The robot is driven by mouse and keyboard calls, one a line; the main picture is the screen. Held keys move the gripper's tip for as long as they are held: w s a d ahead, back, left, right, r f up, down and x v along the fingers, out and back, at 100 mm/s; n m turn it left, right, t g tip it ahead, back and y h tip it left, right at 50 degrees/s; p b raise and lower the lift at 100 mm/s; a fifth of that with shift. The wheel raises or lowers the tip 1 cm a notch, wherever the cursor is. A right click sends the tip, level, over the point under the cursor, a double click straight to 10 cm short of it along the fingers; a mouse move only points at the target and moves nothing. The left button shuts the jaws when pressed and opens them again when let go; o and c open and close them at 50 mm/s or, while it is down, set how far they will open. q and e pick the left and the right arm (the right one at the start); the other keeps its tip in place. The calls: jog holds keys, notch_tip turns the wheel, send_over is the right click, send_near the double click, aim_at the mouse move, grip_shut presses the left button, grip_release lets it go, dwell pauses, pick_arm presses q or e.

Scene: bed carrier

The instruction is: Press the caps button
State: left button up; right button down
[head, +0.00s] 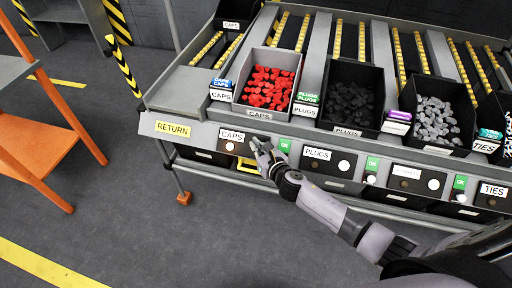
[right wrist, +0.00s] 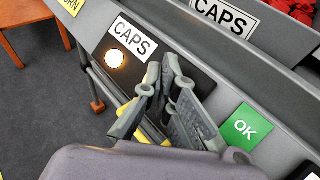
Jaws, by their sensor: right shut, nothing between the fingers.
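The caps panel is a dark plate with a white CAPS label (head: 231,135) on the front rail of the grey rack. A round lamp (head: 229,146) glows warm white under the label, and it also shows in the right wrist view (right wrist: 115,58). My right gripper (head: 262,147) is shut and empty, over the right part of this panel. In the right wrist view its fingers (right wrist: 160,82) are right of the lamp and cover that part of the panel. Any button there is hidden, and I cannot tell whether the fingertips touch the panel. My left gripper is not in view.
A green OK tag (head: 285,145) is just right of the gripper, then the PLUGS panel (head: 317,154). Above stands a bin of red caps (head: 247,106). A yellow RETURN label (head: 173,129) is at left. An orange-legged stand (head: 62,150) stands further left. Floor in front is clear.

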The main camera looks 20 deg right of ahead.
jog(key=shift+w+d+f, duration=0.15)
jog(key=shift+f, duration=0.05)
dwell(0.3)
dwell(0.3)
jog(key=shift+s+a+r+p, duration=0.4)
jog(key=shift+s+r+p, duration=0.1)
jog(key=shift+s+r, duration=0.1)
jog(key=s+a+r+p, duration=0.1)
jog(key=p, duration=0.1)
jog(key=s+a+r+p, duration=0.1)
jog(key=r+p, duration=0.1)
jog(key=shift+s+r, duration=0.25)
jog(key=shift+s, duration=0.15)
dwell(0.7)
